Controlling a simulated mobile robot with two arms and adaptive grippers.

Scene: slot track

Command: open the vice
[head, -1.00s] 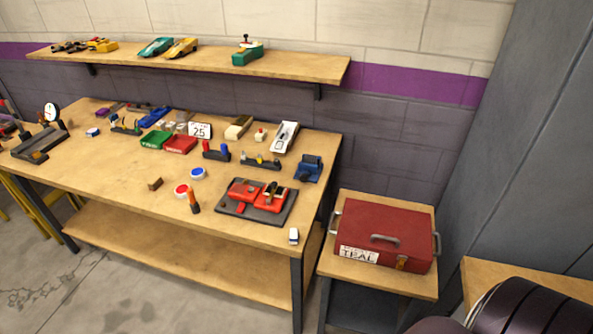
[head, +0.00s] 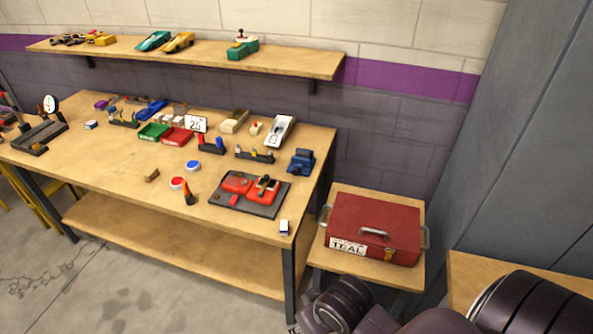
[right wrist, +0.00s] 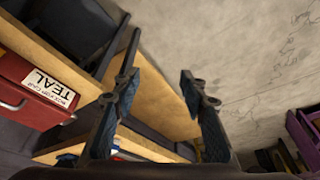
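A small blue vice (head: 301,161) stands at the right end of the wooden workbench (head: 120,172). From here I cannot tell how far apart its jaws are. My right arm comes in at the bottom right of the head view, well below and in front of the vice. In the right wrist view my right gripper (right wrist: 158,85) is open, with nothing between its fingers. The vice cannot be made out in that view. My left gripper is in neither current view.
A red toolbox (head: 372,228) labelled TEAL sits on a small stand right of the bench. A dark tray with red parts (head: 248,194) lies in front of the vice. Green and red bins (head: 176,136) and several small tools stand farther left. A shelf (head: 200,60) with toy cars hangs above.

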